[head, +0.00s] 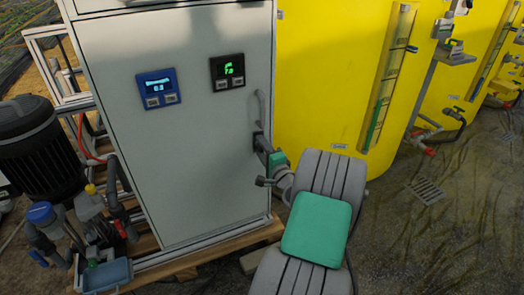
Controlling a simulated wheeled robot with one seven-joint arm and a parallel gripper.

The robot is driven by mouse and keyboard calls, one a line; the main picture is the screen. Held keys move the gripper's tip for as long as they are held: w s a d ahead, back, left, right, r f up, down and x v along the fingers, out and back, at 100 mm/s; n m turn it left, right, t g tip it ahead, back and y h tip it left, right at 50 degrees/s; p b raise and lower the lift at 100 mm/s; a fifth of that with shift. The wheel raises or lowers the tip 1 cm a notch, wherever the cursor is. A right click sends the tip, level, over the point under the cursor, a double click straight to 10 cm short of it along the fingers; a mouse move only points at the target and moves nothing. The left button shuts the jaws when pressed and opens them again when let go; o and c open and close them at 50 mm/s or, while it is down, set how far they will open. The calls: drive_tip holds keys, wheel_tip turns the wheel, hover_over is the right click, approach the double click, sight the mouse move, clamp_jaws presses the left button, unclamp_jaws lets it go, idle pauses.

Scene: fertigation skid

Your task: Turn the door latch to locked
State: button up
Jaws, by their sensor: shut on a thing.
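The door latch (256,140) is a small dark piece at the right edge of the grey cabinet door (190,175), below a vertical grey handle (259,107). My gripper (262,147) reaches in from the right and is shut on the latch, at the door's face. Its fingers hide most of the latch, so I cannot tell which way it is turned. My grey arm with a green pad covers the area just right of the cabinet's lower corner. The door looks closed.
A blue controller (158,89) and a black green-lit display (228,72) sit on the door. Yellow tanks (330,70) stand close on the right. A black cylinder (38,150) and pumps with a blue tray (108,274) are at left. Bare floor (440,245) lies at lower right.

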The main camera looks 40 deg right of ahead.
idle(0.5)
drive_tip(key=o, duration=1.4)
drive_tip(key=shift+c, duration=0.2)
drive_tip(key=p+v, duration=0.1)
drive_tip(key=v, duration=0.6)
drive_tip(key=shift+s, duration=0.4)
drive_tip(key=shift+a+r+p, duration=0.1)
drive_tip(key=shift+a+p, duration=0.1)
drive_tip(key=shift+p, duration=0.1)
